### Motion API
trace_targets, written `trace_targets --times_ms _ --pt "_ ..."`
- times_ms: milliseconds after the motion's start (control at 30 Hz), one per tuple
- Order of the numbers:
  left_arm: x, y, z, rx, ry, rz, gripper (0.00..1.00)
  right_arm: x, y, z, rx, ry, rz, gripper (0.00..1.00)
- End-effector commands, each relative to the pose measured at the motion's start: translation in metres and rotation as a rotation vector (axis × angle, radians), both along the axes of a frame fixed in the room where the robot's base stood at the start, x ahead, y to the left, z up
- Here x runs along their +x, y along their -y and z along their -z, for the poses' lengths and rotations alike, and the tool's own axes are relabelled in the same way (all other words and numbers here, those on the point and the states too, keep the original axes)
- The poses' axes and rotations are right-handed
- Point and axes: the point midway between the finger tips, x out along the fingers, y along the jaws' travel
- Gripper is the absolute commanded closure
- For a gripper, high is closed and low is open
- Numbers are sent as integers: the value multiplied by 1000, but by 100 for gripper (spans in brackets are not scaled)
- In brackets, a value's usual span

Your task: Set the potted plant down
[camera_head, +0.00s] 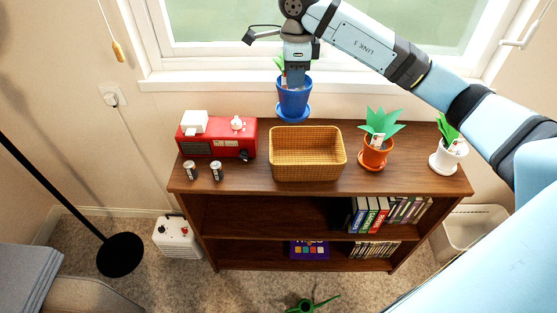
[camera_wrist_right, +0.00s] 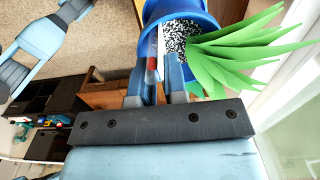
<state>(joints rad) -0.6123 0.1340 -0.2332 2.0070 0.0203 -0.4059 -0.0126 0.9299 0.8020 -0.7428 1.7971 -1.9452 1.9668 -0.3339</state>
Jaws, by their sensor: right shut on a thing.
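The potted plant is in a blue pot (camera_head: 294,102) with a blue saucer at its base, at the back of the hutch top behind the basket. My right gripper (camera_head: 296,80) reaches down from above and is shut on the pot's rim. In the right wrist view, the fingers (camera_wrist_right: 160,88) pinch the rim of the blue pot (camera_wrist_right: 202,12); speckled soil and green leaves (camera_wrist_right: 235,52) show beside them. The saucer overlaps the hutch's back edge in the picture; I cannot tell whether it touches the wood. My left gripper is not in view.
On the wooden hutch top (camera_head: 260,180) are a yellow basket (camera_head: 308,175), a red radio-like box (camera_head: 218,146), two small jars, an orange-potted plant (camera_head: 374,155) and a white-potted plant (camera_head: 446,158). A window sill (camera_head: 210,84) runs behind. Bare wood lies between basket and orange pot.

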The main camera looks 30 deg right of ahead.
Motion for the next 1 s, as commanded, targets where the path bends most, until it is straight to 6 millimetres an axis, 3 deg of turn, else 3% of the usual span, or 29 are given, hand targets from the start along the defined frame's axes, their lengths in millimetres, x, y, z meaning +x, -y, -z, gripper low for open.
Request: trace_targets --times_ms 167,500,700,1000 --pt "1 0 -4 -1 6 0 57 -2 1 14 1 -3 10 100" --pt "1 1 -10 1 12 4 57 -2 1 102 1 -4 10 100" --pt "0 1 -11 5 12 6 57 -2 1 143 0 -1 10 100" --pt "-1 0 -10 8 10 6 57 -1 1 166 0 1 8 100"
